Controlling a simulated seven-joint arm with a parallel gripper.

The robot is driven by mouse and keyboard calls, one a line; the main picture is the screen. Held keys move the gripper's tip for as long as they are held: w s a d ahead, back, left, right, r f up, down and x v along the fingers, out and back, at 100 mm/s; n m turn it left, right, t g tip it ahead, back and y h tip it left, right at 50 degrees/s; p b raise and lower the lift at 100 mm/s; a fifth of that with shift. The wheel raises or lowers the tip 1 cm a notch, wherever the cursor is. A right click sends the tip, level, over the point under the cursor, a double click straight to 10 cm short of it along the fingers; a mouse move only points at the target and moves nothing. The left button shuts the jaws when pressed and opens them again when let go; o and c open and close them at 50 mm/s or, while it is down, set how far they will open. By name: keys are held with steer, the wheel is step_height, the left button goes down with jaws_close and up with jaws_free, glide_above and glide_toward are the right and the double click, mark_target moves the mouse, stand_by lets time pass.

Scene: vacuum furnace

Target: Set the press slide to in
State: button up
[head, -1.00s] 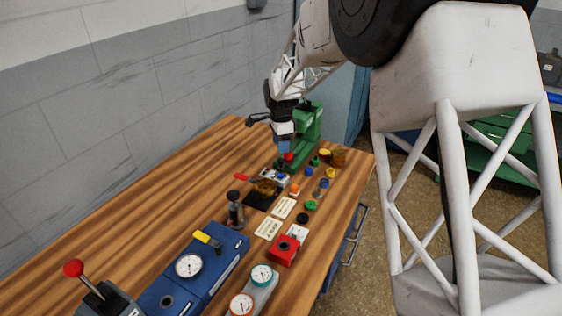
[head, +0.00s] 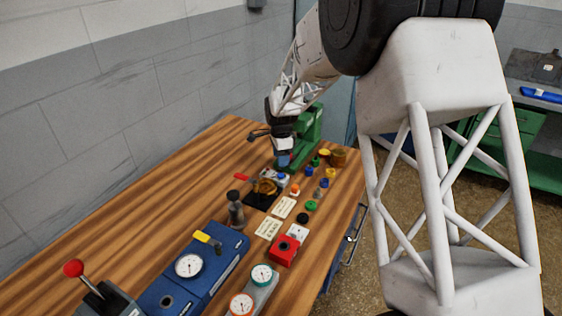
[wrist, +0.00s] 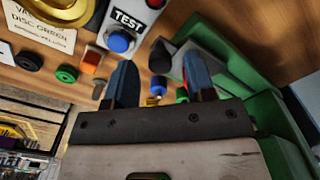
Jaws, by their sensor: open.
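The green press (head: 308,128) stands at the far end of the bench. In the wrist view its green body (wrist: 228,80) fills the right side, beside and behind my right finger. My gripper (head: 284,160) is low at the near side of the press. In the wrist view my gripper (wrist: 160,86) has its two blue fingers apart. A dark cone-shaped part (wrist: 160,57) and a small blue cylinder (wrist: 158,86) show between the fingers, with no visible grip on either. I cannot tell which part is the slide or its setting.
Several small coloured parts, such as a green one (head: 312,206), lie along the bench's right edge. A blue gauge unit (head: 205,268) and red box (head: 284,250) stand nearer.

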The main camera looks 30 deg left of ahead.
steer(key=shift+f, duration=1.05)
jaws_close()
